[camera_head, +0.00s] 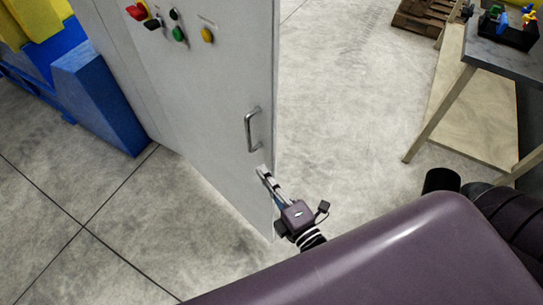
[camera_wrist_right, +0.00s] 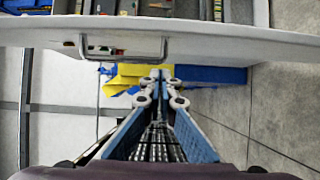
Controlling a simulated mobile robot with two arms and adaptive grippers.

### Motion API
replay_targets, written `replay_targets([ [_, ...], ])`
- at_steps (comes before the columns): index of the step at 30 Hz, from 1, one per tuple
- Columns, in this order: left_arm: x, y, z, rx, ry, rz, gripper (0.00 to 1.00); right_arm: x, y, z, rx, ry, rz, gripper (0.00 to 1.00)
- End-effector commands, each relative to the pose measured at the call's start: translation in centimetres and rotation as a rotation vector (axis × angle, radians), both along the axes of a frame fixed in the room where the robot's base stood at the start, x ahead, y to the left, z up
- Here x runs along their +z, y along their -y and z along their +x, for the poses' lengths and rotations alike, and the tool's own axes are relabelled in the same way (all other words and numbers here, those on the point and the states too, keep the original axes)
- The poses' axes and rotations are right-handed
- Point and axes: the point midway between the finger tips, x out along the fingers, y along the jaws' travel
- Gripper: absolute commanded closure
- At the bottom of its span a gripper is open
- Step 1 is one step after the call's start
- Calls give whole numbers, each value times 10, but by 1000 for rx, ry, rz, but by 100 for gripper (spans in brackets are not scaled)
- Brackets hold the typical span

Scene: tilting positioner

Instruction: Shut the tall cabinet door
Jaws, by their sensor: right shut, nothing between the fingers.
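The tall cabinet door (camera_head: 215,100) is a light grey panel with a metal bar handle (camera_head: 252,130) near its right edge. In the right wrist view the door (camera_wrist_right: 215,42) spans the top with its handle (camera_wrist_right: 122,48), and the cabinet's inside (camera_wrist_right: 165,9) shows beyond its edge, so it stands open. My right gripper (camera_head: 264,173) is shut and empty, its fingertips at the door's face just below the handle, near the free edge. Its closed fingertips (camera_wrist_right: 161,74) also show in the wrist view. Whether they touch the door I cannot tell. My left gripper is not in view.
A red switch and coloured buttons (camera_head: 178,33) sit high on the panel. Blue and yellow equipment (camera_head: 95,95) stands at left. A workbench (camera_head: 510,60) stands at right, with a wooden pallet (camera_head: 420,18) behind. The floor (camera_head: 340,100) between door and bench is clear.

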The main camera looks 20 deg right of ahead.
Motion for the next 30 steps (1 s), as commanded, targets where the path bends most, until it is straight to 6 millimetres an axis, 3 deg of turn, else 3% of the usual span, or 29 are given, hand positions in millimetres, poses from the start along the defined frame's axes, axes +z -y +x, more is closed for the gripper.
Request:
replay_targets([
  [3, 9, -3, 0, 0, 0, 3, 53, 3, -3, 21, 0, 2, 1, 100],
  [9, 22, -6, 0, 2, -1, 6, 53, 2, 23, 32, 1, -2, -1, 100],
  [30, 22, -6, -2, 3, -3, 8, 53, -1, 40, 37, 6, -1, -1, 100],
])
